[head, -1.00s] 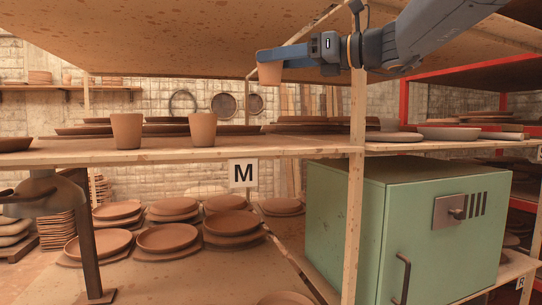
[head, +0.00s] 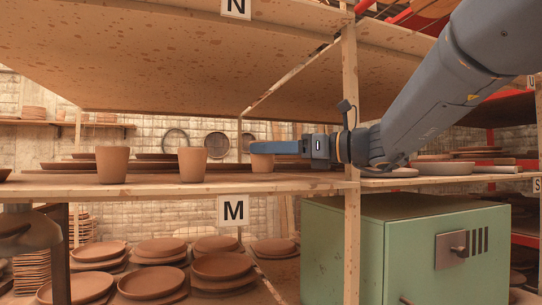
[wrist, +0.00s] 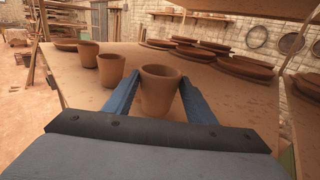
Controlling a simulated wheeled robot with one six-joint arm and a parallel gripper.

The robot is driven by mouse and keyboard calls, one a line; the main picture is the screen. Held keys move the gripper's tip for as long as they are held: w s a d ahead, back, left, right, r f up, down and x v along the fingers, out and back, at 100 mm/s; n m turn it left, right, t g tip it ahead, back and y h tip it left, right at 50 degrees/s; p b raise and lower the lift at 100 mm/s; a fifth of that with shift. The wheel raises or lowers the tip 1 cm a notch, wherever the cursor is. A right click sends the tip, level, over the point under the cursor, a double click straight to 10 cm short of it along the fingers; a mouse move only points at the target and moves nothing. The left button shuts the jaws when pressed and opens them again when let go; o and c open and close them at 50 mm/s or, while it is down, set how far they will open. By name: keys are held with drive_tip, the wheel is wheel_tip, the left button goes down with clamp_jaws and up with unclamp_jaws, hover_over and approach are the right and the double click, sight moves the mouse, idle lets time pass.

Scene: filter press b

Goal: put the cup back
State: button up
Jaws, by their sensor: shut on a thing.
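My gripper (head: 263,148) reaches in from the right over the shelf marked M, its blue fingers shut on a terracotta cup (head: 262,163). In the wrist view the held cup (wrist: 159,88) is upright between the two fingers. In the head view its base is close to the shelf board; I cannot tell whether it touches. Two similar cups stand upright on the shelf board (head: 225,186) to the left, a nearer one (head: 192,165) and a farther left one (head: 112,165). The wrist view shows these two cups in a line to the left.
Stacks of plates (wrist: 245,68) lie farther back on the same shelf. A wooden post (head: 349,120) stands just right of the cup, beside my wrist. Another shelf board (head: 190,60) hangs overhead. A green kiln-like box (head: 405,245) is below right.

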drive_tip(key=shift+f, duration=0.85)
drive_tip(key=shift+f, duration=0.15)
drive_tip(key=o, duration=1.2)
drive_tip(key=shift+r, duration=0.2)
drive_tip(key=b+v, duration=0.2)
drive_tip(key=v, duration=1)
drive_tip(key=shift+s, duration=0.1)
